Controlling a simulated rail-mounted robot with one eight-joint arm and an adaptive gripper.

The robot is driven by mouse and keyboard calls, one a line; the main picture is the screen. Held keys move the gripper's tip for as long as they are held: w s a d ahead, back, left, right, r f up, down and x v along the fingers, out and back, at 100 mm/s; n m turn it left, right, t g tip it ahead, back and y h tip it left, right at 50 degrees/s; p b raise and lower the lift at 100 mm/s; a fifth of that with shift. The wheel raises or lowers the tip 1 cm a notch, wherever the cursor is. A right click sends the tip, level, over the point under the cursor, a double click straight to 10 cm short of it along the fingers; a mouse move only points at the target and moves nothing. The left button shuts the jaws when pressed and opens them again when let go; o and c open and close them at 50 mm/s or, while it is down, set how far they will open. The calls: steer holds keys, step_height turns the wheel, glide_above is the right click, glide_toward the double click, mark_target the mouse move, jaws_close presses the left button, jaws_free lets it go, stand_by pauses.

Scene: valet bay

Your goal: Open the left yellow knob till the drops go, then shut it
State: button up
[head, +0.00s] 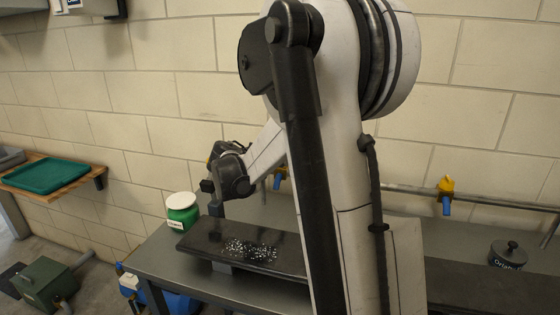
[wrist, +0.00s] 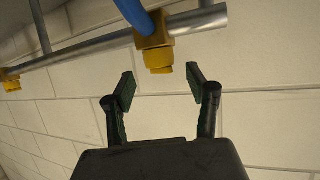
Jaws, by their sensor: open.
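Two yellow knobs sit on a grey wall pipe, each with a blue nozzle. In the head view the left knob (head: 279,172) is partly covered by my arm. In the wrist view, a yellow knob (wrist: 157,60) with a blue nozzle stands just beyond my gripper (wrist: 160,80), centred between the fingertips, near one pipe end. The fingers are open and empty, and appear apart from it. In the head view my arm hides the fingertips. White drops (head: 250,250) lie scattered over a dark panel (head: 200,239) on the bench.
The right yellow knob (head: 446,185) is farther along the pipe (head: 500,199). A green jar with a white lid (head: 181,205) stands on the grey bench (head: 160,262) near the panel. My arm covers the middle of the bench.

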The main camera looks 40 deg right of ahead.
steer(key=v, duration=0.7)
steer(key=shift+s+a, duration=0.1)
steer(key=s+a+f+n+t+y, duration=0.2)
steer(key=s+a+n+y, duration=0.4)
steer(key=s+a, duration=0.7)
steer(key=s+a+f+n+t+y, duration=0.1)
steer(key=s+a+f+n+y, duration=0.1)
steer(key=s+a+n+y, duration=0.5)
steer(key=s+a+n, duration=0.2)
steer(key=s+a, duration=0.4)
steer(key=a, duration=0.3)
steer(key=shift+a+f+t, duration=0.3)
steer(key=shift+t, duration=0.1)
steer(key=shift+s, duration=0.15)
